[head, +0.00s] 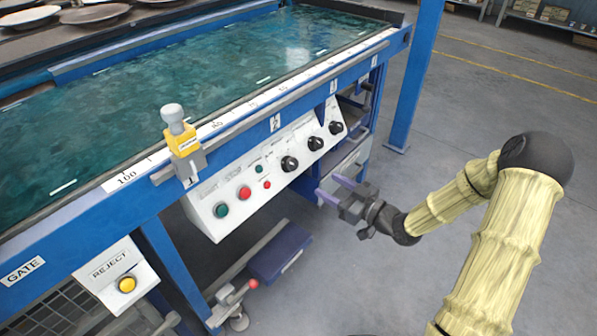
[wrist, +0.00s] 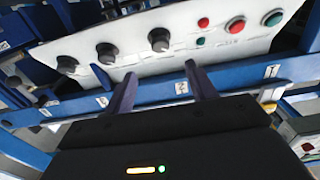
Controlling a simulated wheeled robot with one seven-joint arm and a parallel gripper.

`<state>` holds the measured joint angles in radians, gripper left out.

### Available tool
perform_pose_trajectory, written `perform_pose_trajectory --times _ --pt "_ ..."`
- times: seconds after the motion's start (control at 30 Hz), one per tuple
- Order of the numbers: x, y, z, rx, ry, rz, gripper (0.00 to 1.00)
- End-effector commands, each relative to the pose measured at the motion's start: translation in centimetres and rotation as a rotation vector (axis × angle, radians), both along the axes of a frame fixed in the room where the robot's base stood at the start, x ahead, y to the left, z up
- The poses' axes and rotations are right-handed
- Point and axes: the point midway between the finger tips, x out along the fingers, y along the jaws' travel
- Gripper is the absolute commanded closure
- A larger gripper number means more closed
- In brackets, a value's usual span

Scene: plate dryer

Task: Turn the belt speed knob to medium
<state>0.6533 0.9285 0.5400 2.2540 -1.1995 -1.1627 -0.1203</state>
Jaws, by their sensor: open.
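A white control panel (head: 262,195) carries a row of three black knobs. The knob nearest the buttons (head: 289,163), the middle knob (head: 315,143) and the far knob (head: 336,127) all show. Their labels are too small to read, so I cannot tell which is belt speed. In the wrist view the knob nearest the buttons (wrist: 158,39) lies beyond the gap between my fingers. The middle knob (wrist: 107,53) and the far knob (wrist: 67,65) are left of it. My gripper (head: 335,190) is open and empty, in front of the panel and apart from the knobs.
Green (head: 221,209) and red (head: 244,193) buttons and two small lights sit left of the knobs. A blue rail (head: 110,205) runs above the panel, with a yellow clamp (head: 181,139) on it. A reject box (head: 118,274) hangs lower left. Open floor (head: 440,120) lies right.

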Motion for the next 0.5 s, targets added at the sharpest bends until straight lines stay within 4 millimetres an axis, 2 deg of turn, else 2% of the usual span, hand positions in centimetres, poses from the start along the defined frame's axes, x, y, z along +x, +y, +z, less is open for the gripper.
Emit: perform_pose_trajectory --times 0.5 --pt "5.6 7.2 -0.3 -0.001 -0.003 0.002 0.44"
